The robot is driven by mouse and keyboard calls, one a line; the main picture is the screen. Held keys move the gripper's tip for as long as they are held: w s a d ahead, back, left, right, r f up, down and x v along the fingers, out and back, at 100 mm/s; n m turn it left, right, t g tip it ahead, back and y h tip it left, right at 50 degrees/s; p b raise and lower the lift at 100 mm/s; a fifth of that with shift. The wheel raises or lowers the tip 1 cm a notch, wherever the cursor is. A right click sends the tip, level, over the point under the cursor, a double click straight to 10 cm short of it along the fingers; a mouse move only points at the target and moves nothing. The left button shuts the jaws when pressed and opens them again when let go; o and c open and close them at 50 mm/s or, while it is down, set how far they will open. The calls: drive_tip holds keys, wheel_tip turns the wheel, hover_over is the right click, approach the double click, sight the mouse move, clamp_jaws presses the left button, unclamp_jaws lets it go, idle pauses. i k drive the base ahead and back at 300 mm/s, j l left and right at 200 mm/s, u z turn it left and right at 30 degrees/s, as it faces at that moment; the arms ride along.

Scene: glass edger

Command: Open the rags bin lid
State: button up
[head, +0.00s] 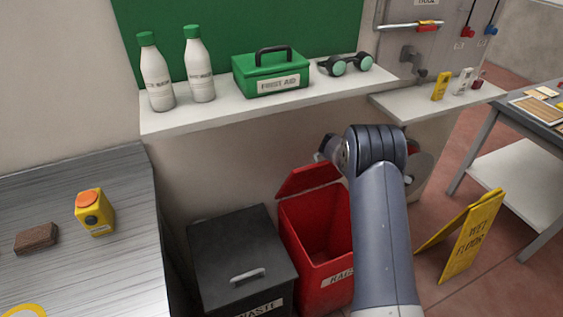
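The red rags bin (315,242) stands on the floor against the wall below the shelf, with a partly covered label on its front. Its red lid (308,179) is raised and tilted up at the back, and the inside of the bin shows. My arm rises in front of the bin's right side and covers part of the bin and lid.
A black waste bin (242,257) with a closed lid stands left of the red bin. Above is a white shelf (215,119) with bottles, a first aid box (271,76) and goggles. A metal bench (120,265) is left. A yellow wet floor sign (468,238) stands right.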

sight(301, 178)
drive_tip(key=k+u, duration=0.1)
drive_tip(key=u, duration=0.65)
drive_tip(key=i+j+u, duration=0.2)
drive_tip(key=i+l, duration=0.3)
drive_tip(key=l, duration=0.2)
